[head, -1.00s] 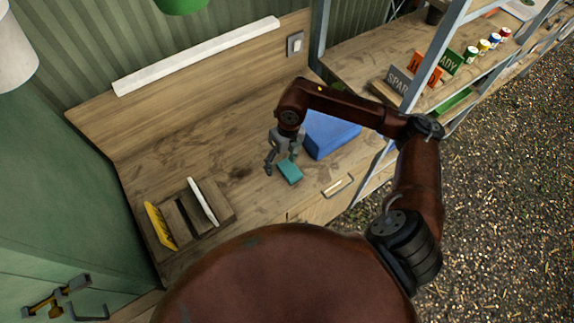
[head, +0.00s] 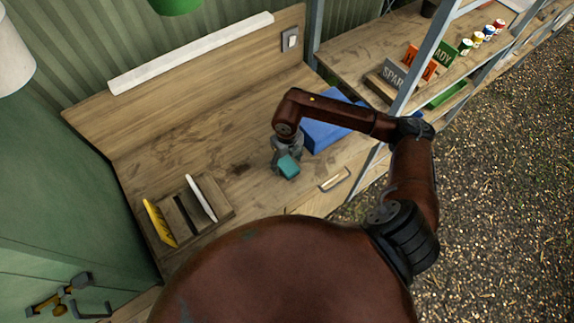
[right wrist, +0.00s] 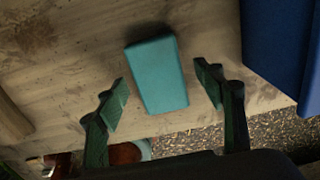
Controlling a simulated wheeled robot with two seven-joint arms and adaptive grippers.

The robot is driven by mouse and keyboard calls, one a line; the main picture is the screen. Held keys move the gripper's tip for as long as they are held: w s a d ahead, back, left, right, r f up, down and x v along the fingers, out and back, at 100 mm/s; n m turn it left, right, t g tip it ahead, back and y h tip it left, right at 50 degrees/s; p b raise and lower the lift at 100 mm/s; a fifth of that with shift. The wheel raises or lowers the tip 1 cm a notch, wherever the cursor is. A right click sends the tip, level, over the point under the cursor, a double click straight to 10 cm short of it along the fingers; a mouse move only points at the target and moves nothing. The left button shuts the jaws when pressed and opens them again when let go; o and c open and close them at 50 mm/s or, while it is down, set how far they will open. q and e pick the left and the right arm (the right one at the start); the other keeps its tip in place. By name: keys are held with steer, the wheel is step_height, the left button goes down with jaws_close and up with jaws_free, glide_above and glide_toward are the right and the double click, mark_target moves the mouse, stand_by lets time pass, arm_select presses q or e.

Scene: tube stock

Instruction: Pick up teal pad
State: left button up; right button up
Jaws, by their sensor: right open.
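The teal pad (head: 289,168) is a small block on the wooden workbench (head: 240,190), near its front edge. My right gripper (head: 284,161) is right over it in the head view and partly covers it. In the right wrist view the pad (right wrist: 156,75) lies between the two spread fingers of the gripper (right wrist: 163,84). A gap shows on each side, so the fingers appear not to touch it. How high the fingertips are above the bench is hard to tell. My left gripper is not in view.
A blue box (head: 326,132) stands close to the right of the pad and also fills the right of the wrist view (right wrist: 283,45). A wooden rack (head: 223,206) with yellow and white plates is at the left. A metal shelf post (head: 428,62) stands to the right.

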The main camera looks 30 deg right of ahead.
mark_target(287, 164)
steer(key=c, duration=1.3)
steer(key=shift+o, duration=0.2)
steer(key=shift+r, duration=0.5)
step_height(287, 164, up, 2)
steer(key=shift+r+b, duration=0.15)
steer(key=shift+b, duration=0.25)
steer(key=s+a+r+b, duration=0.1)
steer(key=s+a+r, duration=0.1)
steer(key=s+r, duration=0.7)
steer(key=s, duration=0.5)
steer(key=shift+a+r, duration=0.2)
steer(key=shift+r, duration=0.2)
